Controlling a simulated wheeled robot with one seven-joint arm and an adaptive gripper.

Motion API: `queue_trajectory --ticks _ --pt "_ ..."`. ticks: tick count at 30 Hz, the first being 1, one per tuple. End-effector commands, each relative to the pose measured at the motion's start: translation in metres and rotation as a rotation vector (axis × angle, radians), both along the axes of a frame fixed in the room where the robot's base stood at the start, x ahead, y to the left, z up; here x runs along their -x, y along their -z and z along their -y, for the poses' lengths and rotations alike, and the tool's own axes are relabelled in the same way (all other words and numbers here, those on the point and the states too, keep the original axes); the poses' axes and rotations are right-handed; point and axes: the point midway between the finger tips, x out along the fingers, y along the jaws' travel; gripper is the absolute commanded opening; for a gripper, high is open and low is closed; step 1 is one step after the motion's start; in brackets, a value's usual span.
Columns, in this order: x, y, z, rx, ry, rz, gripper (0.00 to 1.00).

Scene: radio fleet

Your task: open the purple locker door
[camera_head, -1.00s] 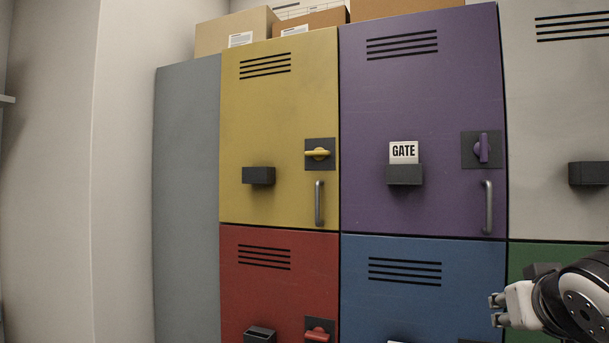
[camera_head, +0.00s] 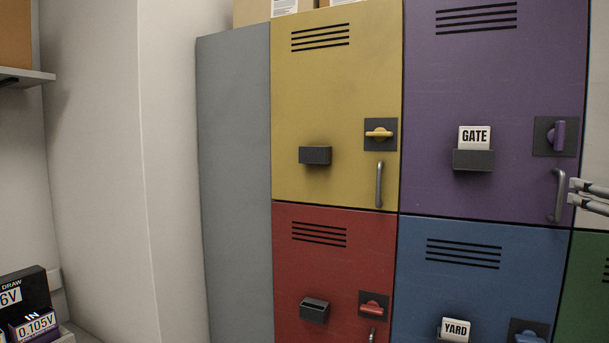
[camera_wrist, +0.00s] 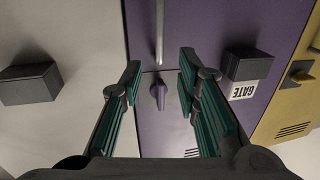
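The purple locker door (camera_head: 490,90) is in the upper right of the head view and looks shut, flush with its neighbours. Its purple latch knob (camera_head: 559,135) stands vertical on a dark plate. Its grey bar handle (camera_head: 557,195) is upright below the knob. My gripper (camera_head: 576,193) enters from the right edge, its fingertips close to the handle in the picture; contact cannot be told. In the wrist view my gripper (camera_wrist: 160,72) is open and empty, with the handle (camera_wrist: 159,32) and knob (camera_wrist: 158,94) showing between its fingers, the view being upside down.
A dark holder (camera_head: 473,160) with a GATE card sticks out from the purple door. The yellow (camera_head: 340,90), red (camera_head: 325,260) and blue (camera_head: 480,285) lockers adjoin it. Another dark holder (camera_wrist: 30,84) juts from the pale locker. A shelf (camera_head: 25,78) is at far left.

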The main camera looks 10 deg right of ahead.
Motion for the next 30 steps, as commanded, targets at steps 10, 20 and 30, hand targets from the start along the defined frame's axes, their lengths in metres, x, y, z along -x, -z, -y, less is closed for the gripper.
queue_trajectory --ticks 10,20,30 --pt "-0.064 0.002 0.023 -0.001 0.0 -0.002 0.3" --pt "-0.088 0.0 0.032 0.0 0.001 -0.001 0.3" --pt "-0.089 0.0 0.033 0.0 0.001 0.0 0.14"
